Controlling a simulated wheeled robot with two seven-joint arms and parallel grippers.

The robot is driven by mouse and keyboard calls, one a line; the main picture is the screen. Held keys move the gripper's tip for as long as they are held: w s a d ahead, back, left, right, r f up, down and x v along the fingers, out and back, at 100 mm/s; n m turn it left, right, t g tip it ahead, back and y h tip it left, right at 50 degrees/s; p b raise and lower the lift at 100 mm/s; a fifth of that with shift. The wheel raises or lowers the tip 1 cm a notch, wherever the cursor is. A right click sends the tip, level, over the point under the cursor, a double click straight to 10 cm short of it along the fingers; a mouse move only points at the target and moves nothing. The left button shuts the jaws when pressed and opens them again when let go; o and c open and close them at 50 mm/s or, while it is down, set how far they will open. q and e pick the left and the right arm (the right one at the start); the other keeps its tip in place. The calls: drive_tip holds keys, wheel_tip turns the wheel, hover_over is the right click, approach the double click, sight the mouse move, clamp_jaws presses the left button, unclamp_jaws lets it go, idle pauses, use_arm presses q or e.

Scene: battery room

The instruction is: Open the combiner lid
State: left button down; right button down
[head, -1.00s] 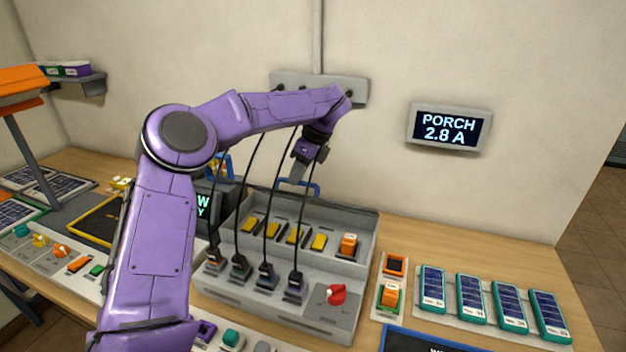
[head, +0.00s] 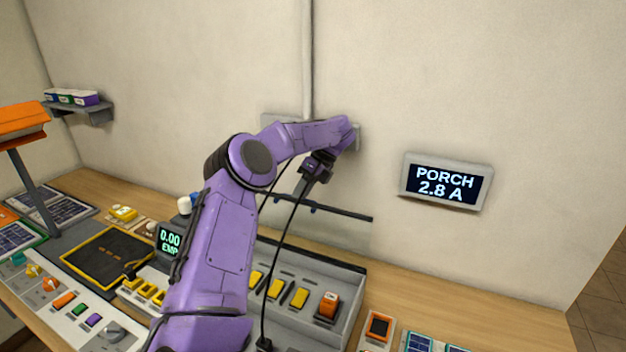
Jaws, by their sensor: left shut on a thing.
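The combiner box (head: 345,280) is a grey box on the bench, with a row of yellow parts and an orange switch inside. Its lid (head: 345,234) looks like a pale, see-through panel with a dark top edge, standing up at the back of the box. My left gripper (head: 303,190) points down at this top edge and is shut on the lid's handle, which the fingers mostly hide. My purple left arm covers the left part of the box. My right gripper is not in view.
A "PORCH 2.8 A" display (head: 445,183) is on the wall at right. A black panel with a yellow frame (head: 108,257) lies at left.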

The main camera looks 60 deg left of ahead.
use_arm(q)
drive_tip(key=shift+w+f, duration=0.1)
drive_tip(key=shift+f, duration=0.35)
drive_tip(key=c, duration=1.1)
unclamp_jaws()
drive_tip(key=shift+a+f, duration=0.1)
drive_tip(key=s+d+r+b, duration=0.1)
drive_tip(key=r, duration=0.2)
drive_tip(key=d+r+b, duration=0.1)
drive_tip(key=r, duration=0.2)
drive_tip(key=s+d+r+b, duration=0.1)
drive_tip(key=r, duration=0.2)
drive_tip(key=shift+s+d+r, duration=0.1)
drive_tip(key=shift+s+d, duration=0.2)
drive_tip(key=shift+d, duration=0.1)
drive_tip(key=shift+s+d+r+b, duration=0.65)
drive_tip(key=shift+s+d+b, duration=0.25)
drive_tip(key=shift+d, duration=0.3)
drive_tip(key=shift+s+d+r+b, duration=0.75)
drive_tip(key=shift+d+b, duration=0.25)
drive_tip(key=shift+d, duration=0.2)
drive_tip(key=shift+s+d+r+b, duration=0.6)
drive_tip(key=shift+s+d+b, duration=0.35)
drive_tip(key=shift+d, duration=0.25)
